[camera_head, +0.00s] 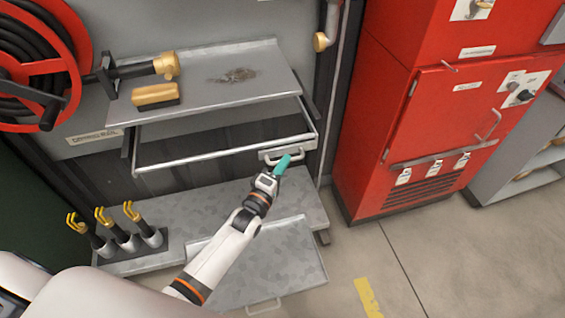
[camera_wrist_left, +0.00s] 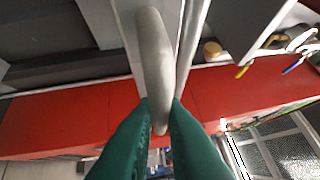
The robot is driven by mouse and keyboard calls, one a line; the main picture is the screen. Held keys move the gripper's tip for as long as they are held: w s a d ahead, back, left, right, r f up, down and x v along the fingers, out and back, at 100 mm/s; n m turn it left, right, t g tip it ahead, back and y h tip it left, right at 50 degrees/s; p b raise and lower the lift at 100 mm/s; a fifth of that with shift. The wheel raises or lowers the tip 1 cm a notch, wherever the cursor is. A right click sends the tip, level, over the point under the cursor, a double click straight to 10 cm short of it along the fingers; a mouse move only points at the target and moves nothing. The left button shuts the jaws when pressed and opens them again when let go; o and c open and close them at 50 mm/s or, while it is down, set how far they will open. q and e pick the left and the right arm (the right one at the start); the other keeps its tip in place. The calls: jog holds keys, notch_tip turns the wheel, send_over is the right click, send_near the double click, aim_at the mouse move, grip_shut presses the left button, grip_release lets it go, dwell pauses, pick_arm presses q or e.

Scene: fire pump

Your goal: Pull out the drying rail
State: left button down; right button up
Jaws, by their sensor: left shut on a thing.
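The drying rail (camera_head: 215,158) is a pale open rectangular frame below the grey shelf, with dark space inside it. Its front bar shows past the shelf's front edge. A small plate with a grey bar handle (camera_head: 270,155) sits at the right end of that front bar. My left gripper (camera_head: 285,163) has teal fingers and is shut on this handle. In the left wrist view the curved handle (camera_wrist_left: 154,65) runs down between the two green fingers (camera_wrist_left: 160,120). Their grip hides the handle's lower end in part. My right gripper is not in view.
The shelf (camera_head: 215,90) above holds a brush (camera_head: 156,96) and a hose nozzle (camera_head: 165,66). Below are a grey bench (camera_head: 200,215) with several yellow-tipped tools (camera_head: 130,210) and a low tray (camera_head: 265,265). A red cabinet (camera_head: 430,120) stands right, beside open floor.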

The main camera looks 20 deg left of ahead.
pick_arm(q)
jog(key=s+d+p, duration=0.4)
jog(key=s+d, duration=0.7)
jog(key=s, duration=0.5)
jog(key=shift+s, duration=0.15)
jog(key=c, duration=1.5)
grip_release()
jog(key=b+v, duration=0.1)
jog(key=v, duration=1.1)
jog(key=shift+b, duration=0.3)
jog(key=shift+f, duration=0.1)
